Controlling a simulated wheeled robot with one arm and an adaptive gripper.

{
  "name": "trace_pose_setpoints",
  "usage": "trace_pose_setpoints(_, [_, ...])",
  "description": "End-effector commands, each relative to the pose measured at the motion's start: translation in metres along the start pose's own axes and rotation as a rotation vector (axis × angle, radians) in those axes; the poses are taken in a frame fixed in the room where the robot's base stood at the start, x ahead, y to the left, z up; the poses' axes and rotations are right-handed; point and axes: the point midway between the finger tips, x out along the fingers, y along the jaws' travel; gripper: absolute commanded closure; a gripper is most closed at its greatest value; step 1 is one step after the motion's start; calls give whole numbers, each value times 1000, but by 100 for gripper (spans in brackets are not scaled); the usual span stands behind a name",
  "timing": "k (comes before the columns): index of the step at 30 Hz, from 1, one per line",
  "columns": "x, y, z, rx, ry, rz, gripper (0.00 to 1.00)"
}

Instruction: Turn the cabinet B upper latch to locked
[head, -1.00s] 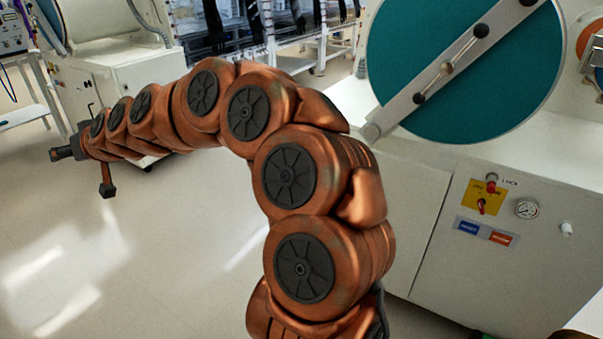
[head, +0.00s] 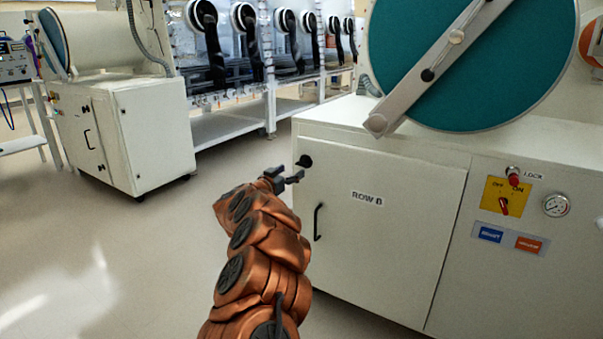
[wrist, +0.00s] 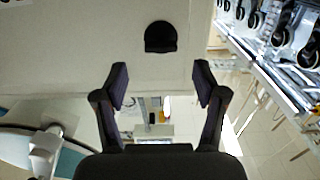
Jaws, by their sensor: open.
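The cabinet labelled ROW B (head: 395,225) stands right of centre in the head view, its door closed. A round black latch knob (head: 305,161) sits at the door's upper left corner. In the wrist view the black latch (wrist: 161,37) is a disc with a flat lower edge, just beyond and above the fingertips. My gripper (head: 288,177) is just left of and below the latch in the head view. It also shows in the wrist view (wrist: 160,80), with its two dark fingers spread apart and nothing between them. I see no contact with the latch.
A black door handle (head: 318,222) lies below the latch. A large teal round door with a grey bar (head: 440,70) is above the cabinet. A panel with a red switch (head: 504,205) is at right. Floor at left (head: 90,240) is clear.

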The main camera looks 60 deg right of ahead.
Motion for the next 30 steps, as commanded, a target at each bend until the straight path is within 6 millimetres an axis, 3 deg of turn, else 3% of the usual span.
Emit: trace_pose_setpoints(30, [72, 0, 0, -1, 1, 1, 29])
